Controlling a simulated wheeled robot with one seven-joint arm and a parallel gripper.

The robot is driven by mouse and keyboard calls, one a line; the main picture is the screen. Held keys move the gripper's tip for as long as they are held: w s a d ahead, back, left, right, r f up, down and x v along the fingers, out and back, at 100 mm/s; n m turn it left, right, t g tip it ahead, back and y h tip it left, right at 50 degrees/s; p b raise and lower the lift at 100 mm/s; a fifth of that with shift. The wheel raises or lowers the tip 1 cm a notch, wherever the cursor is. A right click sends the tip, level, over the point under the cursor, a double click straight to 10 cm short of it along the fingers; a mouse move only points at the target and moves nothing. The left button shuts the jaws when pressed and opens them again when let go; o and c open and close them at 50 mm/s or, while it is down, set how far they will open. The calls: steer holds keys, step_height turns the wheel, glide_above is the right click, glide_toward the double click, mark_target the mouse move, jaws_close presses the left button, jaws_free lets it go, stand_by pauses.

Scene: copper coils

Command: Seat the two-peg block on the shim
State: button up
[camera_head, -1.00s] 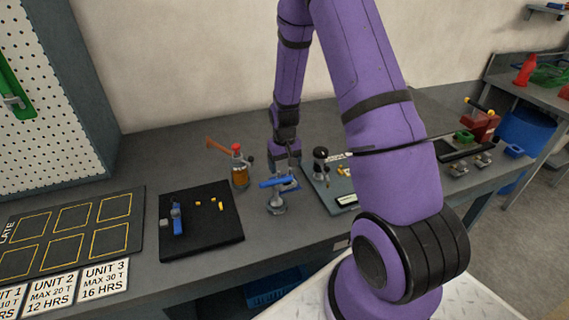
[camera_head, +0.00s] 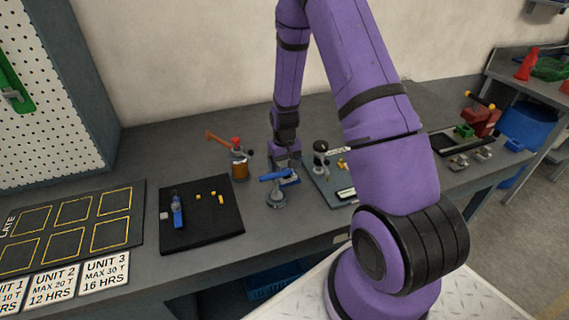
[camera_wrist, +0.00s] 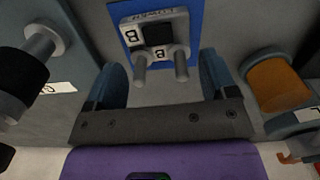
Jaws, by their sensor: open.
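The two-peg block (camera_wrist: 157,33) is a light grey piece with a dark square and black letter marks on its face. In the wrist view it lies over a flat blue plate (camera_wrist: 194,48). Whether this plate is the shim, and whether the block touches it, I cannot tell. Its two pegs point toward my gripper (camera_wrist: 165,88). My gripper is open and empty, with one finger on each side of the pegs and apart from them.
A grey board (camera_head: 325,187) lies to the right, a black mat (camera_head: 222,230) to the left.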

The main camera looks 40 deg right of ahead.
steer(key=c, duration=0.9)
steer(key=shift+r, duration=2.5)
steer(key=shift+c, duration=0.2)
